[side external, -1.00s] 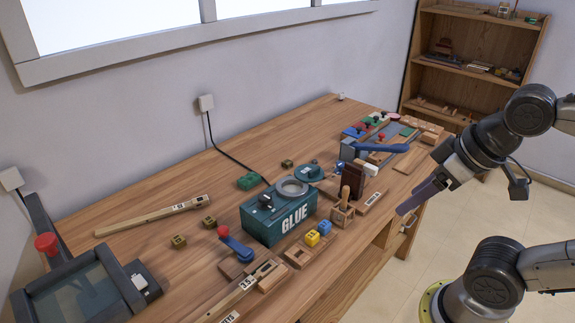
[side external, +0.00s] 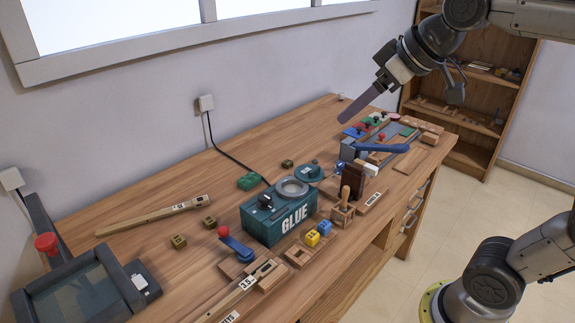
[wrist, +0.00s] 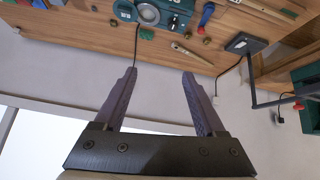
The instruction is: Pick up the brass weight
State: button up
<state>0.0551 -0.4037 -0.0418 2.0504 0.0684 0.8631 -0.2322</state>
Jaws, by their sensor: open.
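Several small brass-coloured blocks lie on the bench; I cannot tell which is the brass weight. Two sit left of the glue box in the side view, a nearer one (side external: 179,241) and one beside it (side external: 209,222). Another darker small block (side external: 287,164) lies behind the glue box. Small blocks also show near the top of the wrist view (wrist: 207,40). My gripper (side external: 343,122) is high above the bench's far part, well apart from the blocks. Its two fingers (wrist: 159,74) are spread with nothing between them.
A teal glue box (side external: 280,212) stands mid-bench, with a green block (side external: 249,182) behind it. A wooden stick (side external: 155,216) lies at left. A blue lever (side external: 382,147) and coloured pieces crowd the right. Bare wood (side external: 120,245) shows at left.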

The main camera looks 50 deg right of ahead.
jog(key=w+d+r, duration=0.2)
jog(key=w, duration=0.6)
jog(key=m+g, duration=0.2)
jog(key=g, duration=0.1)
send_over(288, 162)
jog(key=s, duration=0.2)
notch_tip(288, 162, down, 34)
jog(key=shift+a+f, duration=0.1)
jog(key=f, duration=0.5)
jog(key=shift+w, duration=0.35)
jog(key=shift+w+f, duration=0.2)
jog(key=shift+f, duration=0.25)
grip_shut()
